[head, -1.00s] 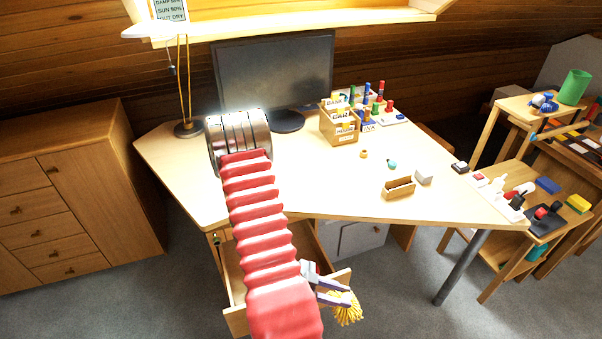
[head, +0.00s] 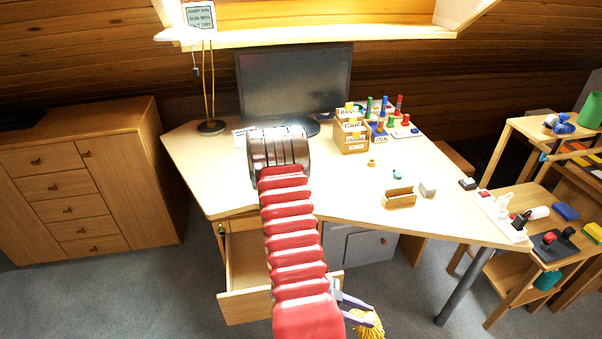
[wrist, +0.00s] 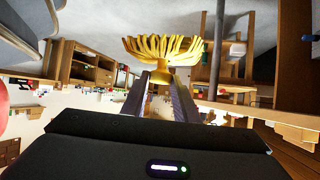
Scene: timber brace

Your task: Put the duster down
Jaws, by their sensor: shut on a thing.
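The duster (head: 371,325) has a yellow fringed head and shows at the bottom of the head view, low in front of the desk. In the wrist view the duster (wrist: 163,50) points away from my gripper, its yellow stem between the two fingers. My gripper (head: 358,305) is shut on it, to the right of the open drawer and above the floor. It also shows in the wrist view (wrist: 161,88). The duster's lower end is cut off by the head view's edge.
The desk (head: 340,185) carries a monitor (head: 295,82), a card box (head: 351,136) and a small wooden holder (head: 399,198). An open drawer (head: 245,304) juts out below it. Side tables (head: 525,205) with several items stand at right. A cabinet (head: 85,185) stands at left.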

